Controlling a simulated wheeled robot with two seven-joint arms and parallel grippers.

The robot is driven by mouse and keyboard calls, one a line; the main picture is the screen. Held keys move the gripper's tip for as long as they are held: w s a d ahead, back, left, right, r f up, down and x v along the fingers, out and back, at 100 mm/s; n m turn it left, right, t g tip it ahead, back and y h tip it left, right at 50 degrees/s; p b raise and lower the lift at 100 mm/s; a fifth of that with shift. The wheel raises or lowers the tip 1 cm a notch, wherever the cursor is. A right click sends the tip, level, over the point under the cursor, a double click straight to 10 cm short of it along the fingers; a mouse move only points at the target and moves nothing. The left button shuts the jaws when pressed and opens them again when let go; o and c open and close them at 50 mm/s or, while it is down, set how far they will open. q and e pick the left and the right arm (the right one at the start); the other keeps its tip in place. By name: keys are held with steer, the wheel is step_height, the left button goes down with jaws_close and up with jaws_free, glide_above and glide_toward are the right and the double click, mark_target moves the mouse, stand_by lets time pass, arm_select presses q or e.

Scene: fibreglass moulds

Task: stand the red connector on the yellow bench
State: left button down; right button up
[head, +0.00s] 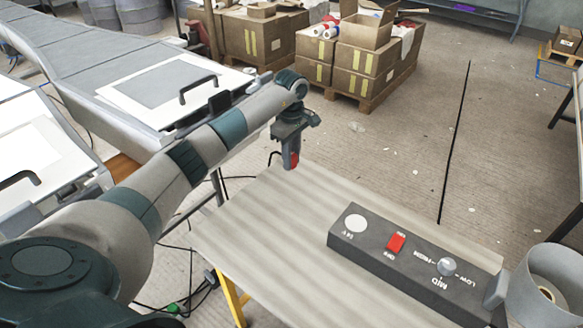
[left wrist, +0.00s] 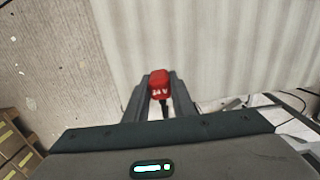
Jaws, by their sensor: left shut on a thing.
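The red connector (head: 293,160) is between the fingers of my left gripper (head: 291,150), at the far corner of the bench in the head view. The bench has a pale striped top (head: 265,240) and a yellow leg (head: 232,300). Its top also fills the upper right of the left wrist view (left wrist: 240,40). The gap between connector and bench top cannot be told. My right gripper is not in view.
A dark control box (head: 400,262) with a white disc, red switch and knob lies along the bench's right side. A grey open cylinder (head: 550,285) is at the lower right. The bench top's left part is bare.

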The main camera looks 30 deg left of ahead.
arm_select(q)
steer(key=shift+f+p, duration=0.4)
steer(key=shift+f, duration=1.65)
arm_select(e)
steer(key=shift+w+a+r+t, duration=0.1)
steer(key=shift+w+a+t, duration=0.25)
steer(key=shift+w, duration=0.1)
arm_select(q)
steer(key=shift+f, duration=0.1)
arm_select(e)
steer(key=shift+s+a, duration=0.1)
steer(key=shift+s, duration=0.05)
arm_select(q)
steer(key=c, duration=1.5)
jaws_free()
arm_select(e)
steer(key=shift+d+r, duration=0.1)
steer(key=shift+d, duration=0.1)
